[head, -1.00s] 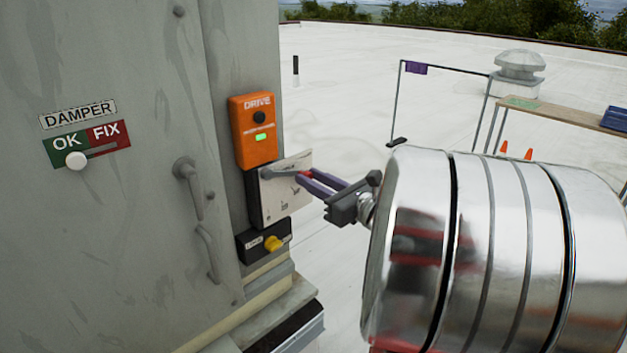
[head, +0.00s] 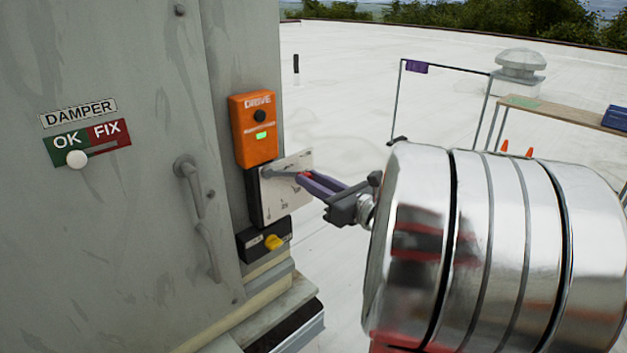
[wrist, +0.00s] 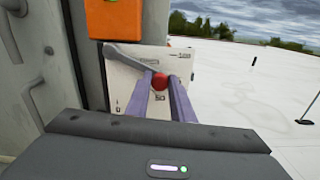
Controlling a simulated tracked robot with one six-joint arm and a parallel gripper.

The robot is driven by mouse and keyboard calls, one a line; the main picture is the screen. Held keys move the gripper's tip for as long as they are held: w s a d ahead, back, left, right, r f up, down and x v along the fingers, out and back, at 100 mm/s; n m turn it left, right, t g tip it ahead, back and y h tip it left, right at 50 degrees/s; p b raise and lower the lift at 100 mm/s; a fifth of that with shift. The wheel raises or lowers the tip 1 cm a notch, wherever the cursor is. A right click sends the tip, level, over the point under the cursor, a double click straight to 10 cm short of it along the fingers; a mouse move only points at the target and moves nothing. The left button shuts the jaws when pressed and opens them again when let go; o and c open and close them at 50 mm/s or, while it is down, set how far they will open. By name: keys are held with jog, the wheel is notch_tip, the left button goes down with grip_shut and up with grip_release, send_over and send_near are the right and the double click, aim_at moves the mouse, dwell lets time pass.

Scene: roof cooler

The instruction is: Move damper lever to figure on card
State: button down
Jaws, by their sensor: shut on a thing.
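The damper lever (wrist: 128,58) is a grey arm with a red knob (wrist: 159,82) on a white scale plate (wrist: 125,82). In the wrist view it slants down and right from the plate's upper left. The plate shows 0 at lower left, 50 at lower middle and a small 100-like mark at upper right. My gripper (wrist: 161,79) is shut on the red knob, its purple fingers on either side. In the head view the lever (head: 283,172) looks near level, and my gripper (head: 304,178) reaches it from the right. I see no card with a readable figure.
An orange drive box (head: 253,129) sits above the plate, and a black box with a yellow knob (head: 273,242) below. The cabinet door handle (head: 198,215) stands out at left. A damper OK/FIX slider (head: 76,159) is at OK. Open white roof lies beyond.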

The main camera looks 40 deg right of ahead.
jog(key=c, duration=1.6)
grip_release()
jog(key=shift+o, duration=0.2)
jog(key=s, duration=1.3)
jog(key=shift+s+d, duration=0.4)
jog(key=shift+d, duration=0.05)
